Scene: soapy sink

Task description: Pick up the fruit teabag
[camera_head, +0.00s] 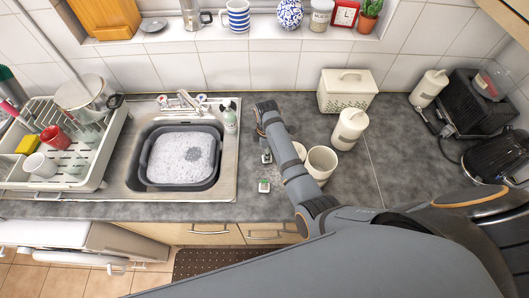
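A small packet (264,185), white with some green, lies on the grey counter right of the sink. It looks like a teabag, but its label is too small to read, so I cannot tell its flavour. My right arm reaches in from the right over the counter. A small dark and pale shape (266,158) shows beside the arm, just behind the packet; I cannot tell whether it is my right gripper's tip or another packet. The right gripper's fingers are not clear. My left gripper is not in view.
A cream mug (320,164) and a white canister (349,128) stand right of my arm, with a cream box (346,91) behind. The sink (183,153) holds a foamy basin. A dish rack (62,146) stands left. The counter before the packet is clear.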

